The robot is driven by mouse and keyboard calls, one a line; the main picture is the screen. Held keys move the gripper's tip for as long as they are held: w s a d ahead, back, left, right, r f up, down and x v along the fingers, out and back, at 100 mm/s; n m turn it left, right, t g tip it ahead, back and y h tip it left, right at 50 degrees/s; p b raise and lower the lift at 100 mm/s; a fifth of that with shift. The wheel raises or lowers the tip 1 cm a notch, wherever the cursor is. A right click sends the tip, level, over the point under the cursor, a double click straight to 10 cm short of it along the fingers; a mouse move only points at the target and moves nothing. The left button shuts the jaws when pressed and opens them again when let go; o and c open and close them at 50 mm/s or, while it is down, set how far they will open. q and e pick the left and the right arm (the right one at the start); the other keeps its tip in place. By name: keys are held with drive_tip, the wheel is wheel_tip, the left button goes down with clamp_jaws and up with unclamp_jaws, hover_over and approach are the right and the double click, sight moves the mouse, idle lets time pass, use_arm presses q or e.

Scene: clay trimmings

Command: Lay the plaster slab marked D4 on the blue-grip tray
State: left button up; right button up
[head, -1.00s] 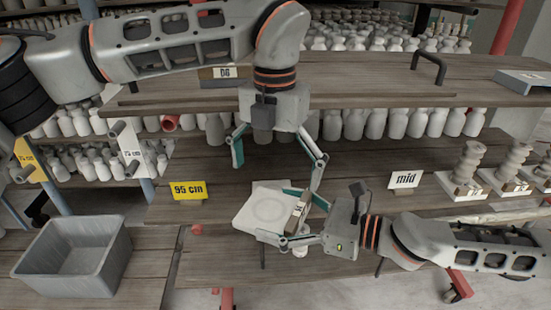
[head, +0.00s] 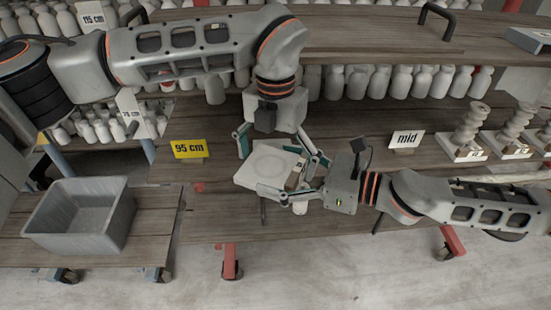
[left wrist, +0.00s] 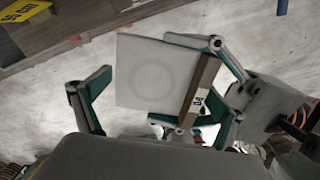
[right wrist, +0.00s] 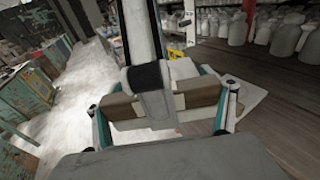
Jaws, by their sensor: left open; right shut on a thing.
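A pale square slab (head: 264,166) with a faint round ring is held in the air in front of the lower shelf. A brown bar with a white label (left wrist: 199,103) runs along one edge; the label seems to read D4. My right gripper (head: 284,174) is shut on the slab at this labelled edge; the brown bar also shows between its fingers in the right wrist view (right wrist: 120,107). My left gripper (head: 281,150) is open, pointing down, its fingers on either side of the slab. I cannot make out a blue-grip tray.
A grey bin (head: 82,213) stands on a low wooden cart at left. A yellow 95 cm sign (head: 189,149) and a white mid sign (head: 406,140) stand on the lower shelf (head: 350,150). Stacked pale spindles (head: 468,130) stand at right. A flat grey-blue thing (head: 530,40) lies far right.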

use_arm(q)
drive_tip(key=c, duration=1.2)
use_arm(e)
drive_tip(key=shift+r, duration=0.1)
use_arm(q)
drive_tip(key=shift+w+a+f, duration=0.15)
drive_tip(key=shift+a, duration=0.15)
clamp_jaws()
use_arm(e)
drive_tip(key=shift+w+d, duration=0.1)
use_arm(q)
drive_tip(key=shift+d, duration=0.1)
use_arm(e)
drive_tip(key=o, duration=1.4)
use_arm(q)
drive_tip(key=shift+d, duration=0.15)
